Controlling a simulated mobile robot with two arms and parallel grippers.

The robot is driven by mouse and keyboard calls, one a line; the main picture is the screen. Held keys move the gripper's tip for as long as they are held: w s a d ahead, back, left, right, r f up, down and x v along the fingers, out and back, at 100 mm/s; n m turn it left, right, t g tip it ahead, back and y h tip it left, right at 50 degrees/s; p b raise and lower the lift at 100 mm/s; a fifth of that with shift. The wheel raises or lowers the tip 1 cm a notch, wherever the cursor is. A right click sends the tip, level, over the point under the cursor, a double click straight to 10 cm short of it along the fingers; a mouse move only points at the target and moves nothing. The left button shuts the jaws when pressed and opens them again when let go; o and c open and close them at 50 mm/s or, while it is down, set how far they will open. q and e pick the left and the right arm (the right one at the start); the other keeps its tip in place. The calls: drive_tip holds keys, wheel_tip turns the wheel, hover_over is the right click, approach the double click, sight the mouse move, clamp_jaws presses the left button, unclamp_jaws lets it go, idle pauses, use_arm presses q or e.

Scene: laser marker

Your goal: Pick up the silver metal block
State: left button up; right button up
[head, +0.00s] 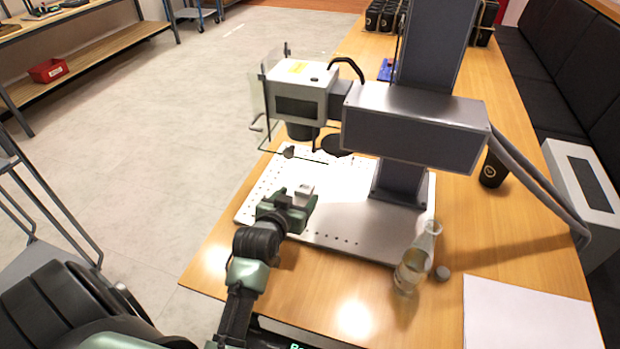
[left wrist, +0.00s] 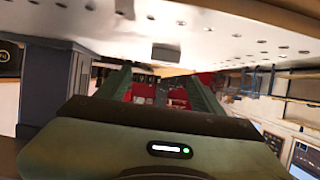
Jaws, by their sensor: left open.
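The silver metal block (head: 304,190) is a small pale grey block on the white perforated plate of the laser marker (head: 340,225). In the left wrist view, which is upside down, the block (left wrist: 166,52) sits on the plate, ahead of my fingers and roughly in line with the gap between them. My left gripper (head: 292,205) is low over the near left part of the plate, open and empty, right by the block. Its two green fingers (left wrist: 160,83) are apart in the left wrist view. The right gripper is not in view.
The laser head (head: 300,95) hangs above the plate behind the block, on a grey column (head: 435,50). White paper (head: 525,315) lies at the front right. A black cup (head: 493,170) stands behind.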

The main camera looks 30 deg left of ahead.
sight(305, 187)
use_arm(q)
drive_tip(key=x, duration=0.3)
drive_tip(key=shift+w+a, duration=0.15)
drive_tip(key=x, duration=0.3)
drive_tip(key=shift+w+a+f, duration=0.2)
drive_tip(key=shift+a+f, duration=0.05)
drive_tip(key=shift+f, duration=0.05)
drive_tip(key=shift+w+f, duration=0.1)
drive_tip(key=shift+w, duration=0.05)
clamp_jaws()
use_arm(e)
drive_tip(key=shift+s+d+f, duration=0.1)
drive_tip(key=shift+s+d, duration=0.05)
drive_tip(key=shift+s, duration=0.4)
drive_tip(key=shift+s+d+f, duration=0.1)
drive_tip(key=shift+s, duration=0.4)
